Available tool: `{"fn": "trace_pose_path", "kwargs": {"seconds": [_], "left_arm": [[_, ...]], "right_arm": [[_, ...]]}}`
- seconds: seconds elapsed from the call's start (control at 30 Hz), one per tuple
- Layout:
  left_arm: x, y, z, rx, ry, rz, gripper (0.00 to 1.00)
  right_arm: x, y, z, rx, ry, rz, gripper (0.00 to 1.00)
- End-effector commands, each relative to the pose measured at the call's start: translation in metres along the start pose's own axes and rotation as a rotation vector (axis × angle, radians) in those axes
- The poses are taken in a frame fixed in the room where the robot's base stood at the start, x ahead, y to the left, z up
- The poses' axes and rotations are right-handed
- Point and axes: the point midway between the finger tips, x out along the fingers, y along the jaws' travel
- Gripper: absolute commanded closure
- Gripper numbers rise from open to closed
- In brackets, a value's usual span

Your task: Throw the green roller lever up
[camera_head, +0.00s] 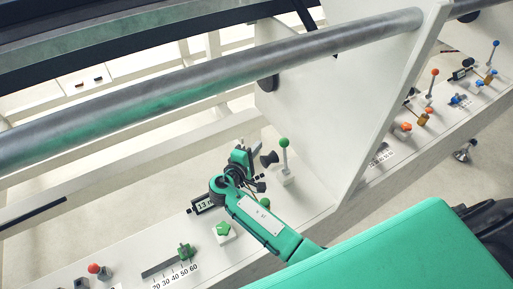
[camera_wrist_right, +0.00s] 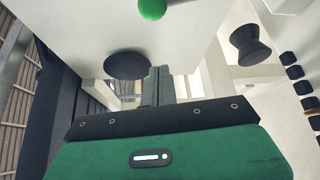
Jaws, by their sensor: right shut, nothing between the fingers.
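The green roller lever is a green ball (camera_head: 284,142) on a thin metal stem, rising from a white base on the white rail, just left of the upright panel. The left gripper is out of view.
A black flared knob (camera_head: 269,159) stands just left of the lever. The white panel (camera_head: 310,110) rises behind. A long metal roller (camera_head: 200,85) crosses above.

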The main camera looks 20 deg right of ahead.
Motion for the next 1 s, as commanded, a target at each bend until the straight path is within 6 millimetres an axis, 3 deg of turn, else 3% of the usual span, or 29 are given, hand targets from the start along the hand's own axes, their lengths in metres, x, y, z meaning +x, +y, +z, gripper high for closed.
{"fn": "trace_pose_path", "kwargs": {"seconds": [0.1, 0.27, 0.53, 1.0], "left_arm": [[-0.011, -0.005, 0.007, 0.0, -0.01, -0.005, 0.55], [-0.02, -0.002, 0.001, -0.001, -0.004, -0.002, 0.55], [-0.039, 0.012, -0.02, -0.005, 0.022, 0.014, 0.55], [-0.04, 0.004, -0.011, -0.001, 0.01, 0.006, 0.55]], "right_arm": [[0.029, 0.004, 0.001, -0.003, -0.003, 0.003, 1.0], [0.063, 0.004, 0.002, -0.002, -0.004, 0.001, 1.0], [0.05, 0.002, 0.032, -0.001, 0.0, -0.002, 1.0], [0.048, -0.001, 0.038, 0.001, 0.0, -0.002, 1.0]]}}
